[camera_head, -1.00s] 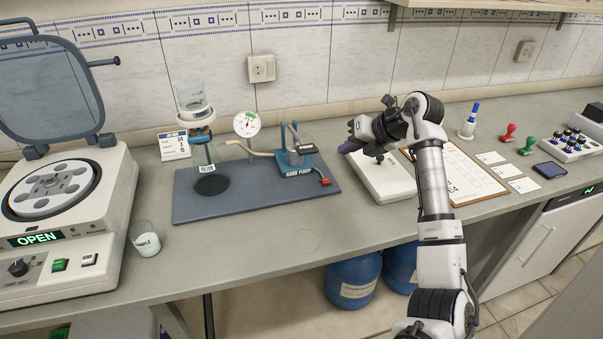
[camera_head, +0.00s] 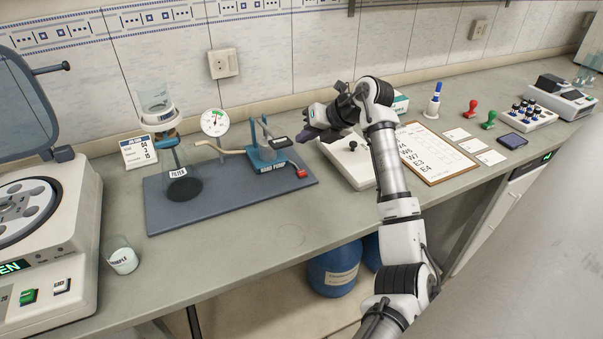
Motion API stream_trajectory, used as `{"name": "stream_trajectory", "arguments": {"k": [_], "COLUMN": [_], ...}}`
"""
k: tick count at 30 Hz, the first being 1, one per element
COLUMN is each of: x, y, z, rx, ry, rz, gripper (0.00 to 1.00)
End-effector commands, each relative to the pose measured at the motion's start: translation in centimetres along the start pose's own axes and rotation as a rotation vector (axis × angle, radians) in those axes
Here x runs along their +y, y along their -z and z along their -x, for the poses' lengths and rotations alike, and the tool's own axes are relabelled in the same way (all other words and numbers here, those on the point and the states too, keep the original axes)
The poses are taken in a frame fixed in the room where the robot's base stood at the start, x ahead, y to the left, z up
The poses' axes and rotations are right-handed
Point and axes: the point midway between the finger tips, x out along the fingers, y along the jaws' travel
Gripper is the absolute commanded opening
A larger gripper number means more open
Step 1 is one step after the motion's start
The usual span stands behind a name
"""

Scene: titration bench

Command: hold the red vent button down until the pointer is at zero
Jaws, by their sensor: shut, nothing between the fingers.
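The red vent button (camera_head: 301,174) is at the front right end of the blue hand pump (camera_head: 267,159), at the right edge of a dark blue mat. The round white gauge (camera_head: 214,122) stands on the mat behind, with a green zone on its face; its pointer is too small to read exactly. My gripper (camera_head: 305,135) is shut and empty, its dark purple fingertips pointing left. It is above and behind the red button, close to the pump handle's right side, and appears apart from the button.
A filter flask (camera_head: 181,180) with a funnel stands on the mat (camera_head: 235,205), joined to the pump by a hose. A sample beaker (camera_head: 121,256) stands front left. The bench front is clear.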

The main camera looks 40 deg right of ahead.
Motion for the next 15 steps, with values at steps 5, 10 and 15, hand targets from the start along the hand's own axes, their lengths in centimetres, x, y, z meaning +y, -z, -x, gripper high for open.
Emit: {"name": "stream_trajectory", "arguments": {"k": [5, 10, 15], "x": [-1.2, -2.5, -3.6], "y": [1.3, 2.6, 3.6], "z": [-1.8, -3.6, -5.0], "rx": [0.001, 0.001, 0.000], "ry": [-0.002, -0.002, 0.000], "rz": [-0.001, -0.003, -0.001], "gripper": [0.00, 0.00, 0.00]}}
